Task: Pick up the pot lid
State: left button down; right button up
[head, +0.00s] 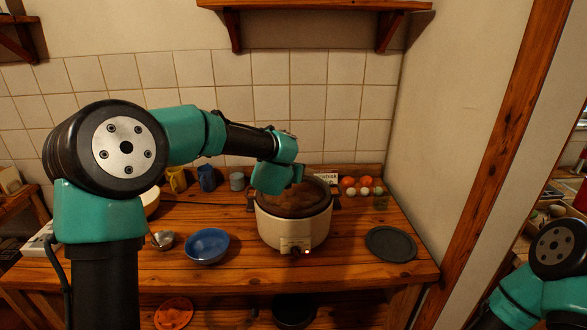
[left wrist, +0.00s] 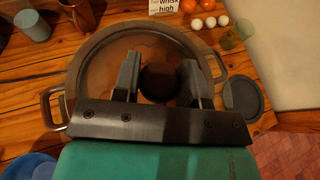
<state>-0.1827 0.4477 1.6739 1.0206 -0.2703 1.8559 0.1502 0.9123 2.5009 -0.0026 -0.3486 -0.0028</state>
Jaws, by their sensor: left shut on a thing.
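The pot lid (head: 308,199) is round with a glass-like brownish top and a dark knob (left wrist: 158,82). It appears to sit on the cream pot (head: 293,229) in the middle of the wooden counter. My left gripper (left wrist: 160,84) is over the lid, with its two fingers on either side of the knob, shut on it. The pot's metal side handle (left wrist: 50,108) shows at the left in the left wrist view. In the head view my left gripper hides part of the lid. My right gripper is not in view; only part of my right arm shows at lower right.
A blue bowl (head: 207,246) is left of the pot, and a dark round plate (head: 390,244) is to its right. Mugs (head: 207,178) stand behind left. Eggs and orange-red fruit (head: 367,181) and a small sign (head: 326,174) are behind right. A wall shelf (head: 315,5) hangs above.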

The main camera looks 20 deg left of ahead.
pick_arm(q)
jog(key=s+d+r, duration=0.1)
jog(key=s+d, duration=0.2)
jog(key=s, duration=1)
jog(key=shift+d+r, duration=0.15)
jog(key=shift+d, duration=0.15)
